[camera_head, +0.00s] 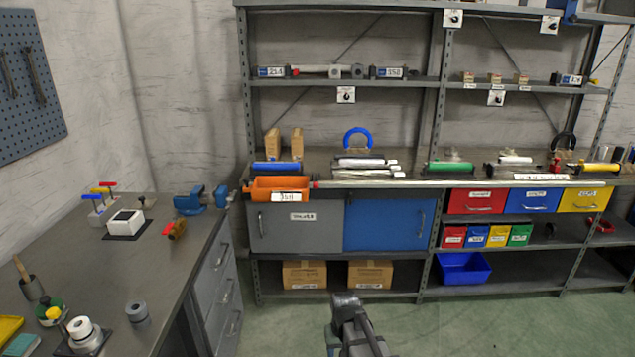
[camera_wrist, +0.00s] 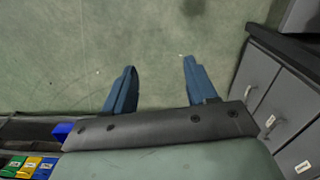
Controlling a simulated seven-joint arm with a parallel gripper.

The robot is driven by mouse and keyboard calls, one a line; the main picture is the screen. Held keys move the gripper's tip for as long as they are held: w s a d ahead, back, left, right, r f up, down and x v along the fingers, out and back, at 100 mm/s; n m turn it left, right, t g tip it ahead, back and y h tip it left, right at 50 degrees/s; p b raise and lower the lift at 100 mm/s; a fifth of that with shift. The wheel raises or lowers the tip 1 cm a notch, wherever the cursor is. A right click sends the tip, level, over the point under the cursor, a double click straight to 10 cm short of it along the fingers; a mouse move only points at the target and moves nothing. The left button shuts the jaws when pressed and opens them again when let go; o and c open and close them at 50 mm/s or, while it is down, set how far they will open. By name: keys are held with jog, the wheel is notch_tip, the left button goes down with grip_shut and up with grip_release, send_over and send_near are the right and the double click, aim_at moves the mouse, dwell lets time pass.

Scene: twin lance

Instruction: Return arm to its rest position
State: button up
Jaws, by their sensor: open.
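My gripper shows in the wrist view (camera_wrist: 160,85) with its two blue fingers apart and nothing between them. Below the fingers there is only green floor. In the head view my arm (camera_head: 355,325) shows at the bottom middle, in front of the shelving and over the floor. The fingertips cannot be made out clearly in that view.
A grey workbench (camera_head: 165,270) with a blue vise (camera_head: 190,203) and small tools stands at the left. Metal shelving (camera_head: 345,83) spans the back. An orange bin (camera_head: 275,189) sits on its counter, and a blue bin (camera_head: 463,268) low down. The floor (camera_head: 500,325) in front is clear.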

jog(key=s+d+f+m, duration=0.1)
jog(key=s+d+f, duration=0.4)
jog(key=s+d, duration=0.4)
jog(key=s+f+g, duration=0.2)
jog(key=s+f, duration=0.4)
jog(key=s, duration=0.3)
jog(key=s+f+g, duration=0.2)
jog(key=s+f, duration=0.5)
jog(key=s, duration=0.3)
jog(key=s+d+f+g, duration=0.1)
jog(key=s+f+g, duration=0.1)
jog(key=s+f, duration=0.4)
jog(key=s, duration=0.3)
jog(key=shift+s+f+g, duration=0.2)
jog(key=shift+f+g, duration=0.05)
jog(key=shift+g, duration=0.15)
